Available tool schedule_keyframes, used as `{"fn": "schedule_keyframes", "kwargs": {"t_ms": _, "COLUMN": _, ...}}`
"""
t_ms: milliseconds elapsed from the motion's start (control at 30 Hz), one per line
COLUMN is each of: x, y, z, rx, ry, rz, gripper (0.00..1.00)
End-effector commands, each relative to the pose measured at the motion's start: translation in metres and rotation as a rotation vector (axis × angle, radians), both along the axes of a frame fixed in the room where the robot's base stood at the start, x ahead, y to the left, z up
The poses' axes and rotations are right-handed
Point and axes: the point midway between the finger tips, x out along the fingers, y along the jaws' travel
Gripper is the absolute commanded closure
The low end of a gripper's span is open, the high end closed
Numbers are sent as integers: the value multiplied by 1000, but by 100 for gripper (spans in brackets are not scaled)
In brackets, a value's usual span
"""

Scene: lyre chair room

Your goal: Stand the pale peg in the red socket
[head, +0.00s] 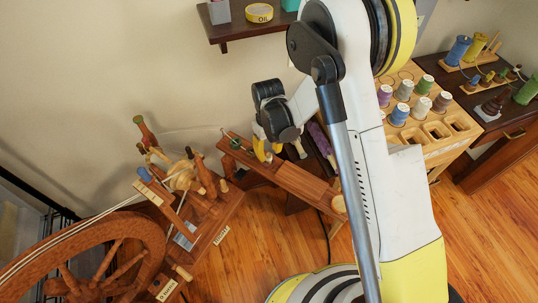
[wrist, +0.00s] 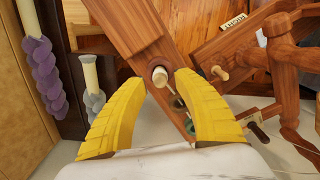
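My gripper (wrist: 160,80) is open, with its two yellow fingers apart. In the head view my gripper (head: 262,151) hangs over the far end of a narrow wooden board (head: 303,183). I cannot clearly make out a red socket. The fingers hide part of the board.
A wooden spinning wheel (head: 95,240) stands on the left, close to the board. Purple yarn (wrist: 42,68) on a pale rod hangs at the left of the wrist view. A rack of thread spools (head: 430,125) stands right, and a dark shelf (head: 245,25) is above.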

Motion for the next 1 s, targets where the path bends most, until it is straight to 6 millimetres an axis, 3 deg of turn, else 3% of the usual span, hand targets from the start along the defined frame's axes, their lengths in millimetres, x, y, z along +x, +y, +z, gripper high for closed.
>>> {"fn": "schedule_keyframes", "kwargs": {"t_ms": 200, "x": 1, "y": 0, "z": 51, "rx": 0, "ry": 0, "rz": 0, "gripper": 64}}
{"fn": "schedule_keyframes", "kwargs": {"t_ms": 433, "x": 2, "y": 1, "z": 89, "rx": 0, "ry": 0, "rz": 0, "gripper": 64}}
{"fn": "schedule_keyframes", "kwargs": {"t_ms": 600, "x": 2, "y": 1, "z": 98, "rx": 0, "ry": 0, "rz": 0, "gripper": 64}}
{"fn": "schedule_keyframes", "kwargs": {"t_ms": 1000, "x": 3, "y": 1, "z": 99, "rx": 0, "ry": 0, "rz": 0, "gripper": 64}}
